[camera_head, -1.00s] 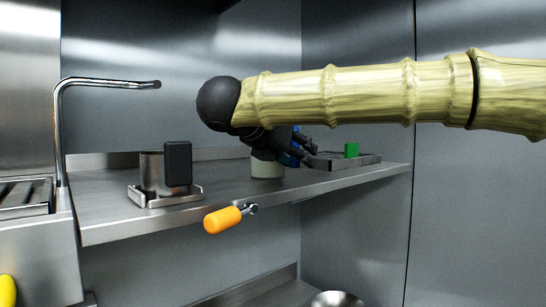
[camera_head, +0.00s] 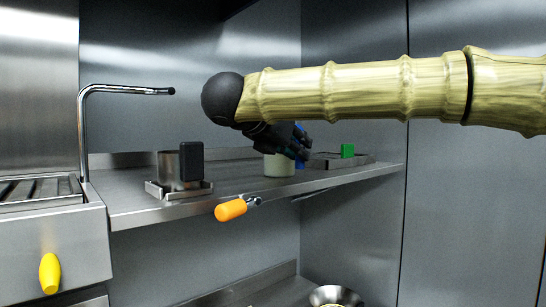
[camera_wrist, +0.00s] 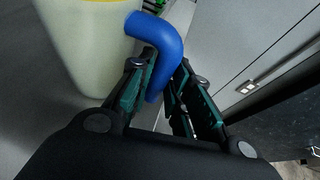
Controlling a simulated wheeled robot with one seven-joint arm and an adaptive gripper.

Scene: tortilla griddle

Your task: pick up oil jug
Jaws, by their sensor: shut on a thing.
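The oil jug (camera_head: 279,167) is a pale cream container standing on the steel shelf, partly hidden behind my gripper in the head view. In the wrist view its pale body (camera_wrist: 88,45) fills the upper left, with a yellow rim at the top. Its blue handle (camera_wrist: 158,40) curves out to the right and down between my fingers. My gripper (camera_head: 303,148) is at the jug's right side in the head view. In the wrist view my gripper (camera_wrist: 165,85) is shut on the blue handle.
A steel pot with a black handle (camera_head: 191,161) stands on a small tray to the left. A low tray with a green block (camera_head: 347,150) is to the right. An orange handle (camera_head: 231,210) sticks out at the shelf's front edge. A bent pipe (camera_head: 82,130) rises at the left.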

